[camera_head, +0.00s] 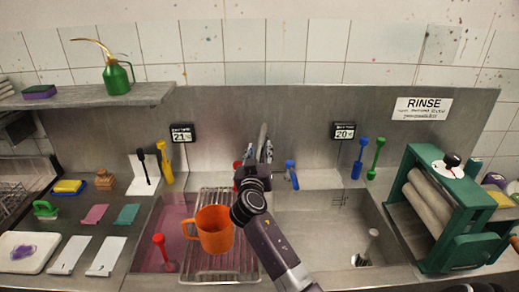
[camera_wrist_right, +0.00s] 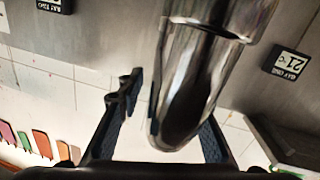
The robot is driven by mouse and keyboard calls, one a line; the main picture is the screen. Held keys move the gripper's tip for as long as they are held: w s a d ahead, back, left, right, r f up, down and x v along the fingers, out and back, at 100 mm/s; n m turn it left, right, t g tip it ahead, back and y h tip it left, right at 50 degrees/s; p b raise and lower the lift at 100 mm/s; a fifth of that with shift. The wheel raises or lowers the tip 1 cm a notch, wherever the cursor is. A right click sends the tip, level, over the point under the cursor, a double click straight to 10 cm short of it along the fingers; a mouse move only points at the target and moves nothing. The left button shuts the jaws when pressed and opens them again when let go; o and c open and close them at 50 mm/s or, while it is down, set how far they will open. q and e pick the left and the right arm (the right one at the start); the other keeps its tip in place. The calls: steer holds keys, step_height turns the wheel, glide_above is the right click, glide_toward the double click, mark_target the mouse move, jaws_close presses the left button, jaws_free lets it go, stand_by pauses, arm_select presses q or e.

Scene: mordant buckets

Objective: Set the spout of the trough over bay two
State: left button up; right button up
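The swing spout (camera_head: 262,138) is a shiny metal tube at the back wall of the trough, near the divide between the bays. The wrist view shows the spout (camera_wrist_right: 185,90) large, with its rounded end between the fingers. My right gripper (camera_head: 257,152) reaches up to it; its dark fingers (camera_wrist_right: 168,125) stand apart on either side, with a visible gap on the left. Bay one (camera_head: 178,220), under the "21" sign, holds pinkish liquid. Bay two (camera_head: 320,225), under the "20" sign (camera_head: 344,131), is bare metal. My left gripper is not in view.
An orange jug (camera_head: 214,230) stands on a wire rack (camera_head: 207,262) over bay one. A blue tap handle (camera_head: 291,174) is right of the spout. A grey plug or plunger (camera_head: 370,242) stands in bay two. A green roller press (camera_head: 458,210) is at right.

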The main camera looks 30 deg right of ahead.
steer(key=shift+c, duration=0.3)
steer(key=shift+w+f, duration=0.1)
jaws_close()
steer(key=shift+d, duration=0.1)
